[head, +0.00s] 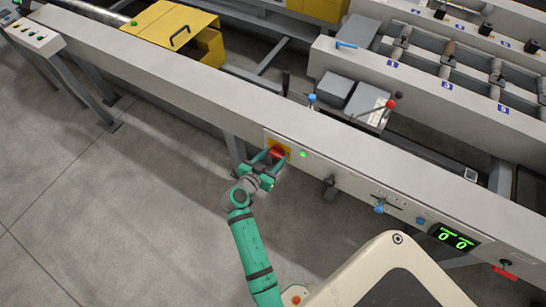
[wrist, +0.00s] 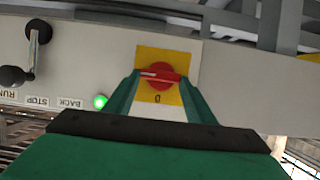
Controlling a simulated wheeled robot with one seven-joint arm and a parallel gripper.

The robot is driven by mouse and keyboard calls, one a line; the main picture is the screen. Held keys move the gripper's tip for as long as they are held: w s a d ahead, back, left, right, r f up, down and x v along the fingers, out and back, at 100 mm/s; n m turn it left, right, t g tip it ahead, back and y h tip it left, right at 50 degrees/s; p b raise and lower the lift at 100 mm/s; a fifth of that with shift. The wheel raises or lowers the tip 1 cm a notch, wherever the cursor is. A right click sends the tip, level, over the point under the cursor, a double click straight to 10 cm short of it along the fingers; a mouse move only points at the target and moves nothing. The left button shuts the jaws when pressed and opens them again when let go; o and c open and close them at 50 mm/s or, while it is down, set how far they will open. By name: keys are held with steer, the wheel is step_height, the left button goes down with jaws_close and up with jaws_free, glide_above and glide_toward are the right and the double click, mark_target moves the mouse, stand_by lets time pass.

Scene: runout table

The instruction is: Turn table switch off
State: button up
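The table switch is a red rotary knob (wrist: 160,76) on a yellow plate (wrist: 171,56) set in the table's grey front panel. In the wrist view its handle lies across the picture, and a "0" is printed on the plate near it. In the head view the red knob (head: 277,152) shows at the tip of my gripper (head: 272,160). In the wrist view the two green fingers of my gripper (wrist: 160,84) stand apart, one on each side of the knob. I cannot tell whether they touch it.
A lit green lamp (head: 303,155) sits beside the switch. A dark crank handle (head: 330,187), blue knobs (head: 380,207) and a green digital display (head: 456,238) are farther right on the panel. Labels read RUN, STOP and BACK in the wrist view. The floor (head: 130,210) in front is clear.

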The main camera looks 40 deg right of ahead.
steer(key=shift+w+a+n, duration=0.1)
steer(key=shift+n, duration=0.2)
steer(key=shift+w+a+n+g, duration=0.1)
steer(key=shift+w+n+g, duration=0.15)
steer(key=shift+n+g, duration=0.45)
steer(key=n+g+h, duration=0.1)
steer(key=n, duration=0.1)
steer(key=n+h, duration=0.1)
steer(key=n, duration=0.1)
steer(key=shift+w+a+f+g, duration=0.1)
steer(key=shift+w+f+g, duration=0.05)
steer(key=shift+w+g, duration=0.2)
steer(key=n, duration=0.1)
steer(key=n+g+h, duration=0.1)
steer(key=n, duration=0.1)
steer(key=shift+w+a+f+n+h, duration=0.1)
steer(key=shift+w+f+n+h, duration=0.05)
steer(key=shift+f+n+h, duration=0.15)
steer(key=n, duration=0.1)
steer(key=n+h, duration=0.1)
steer(key=n+g, duration=0.1)
steer(key=shift+f+n+h, duration=0.25)
steer(key=shift+n+h, duration=0.15)
steer(key=o, duration=1.1)
steer(key=shift+c, duration=0.2)
steer(key=shift+a, duration=0.1)
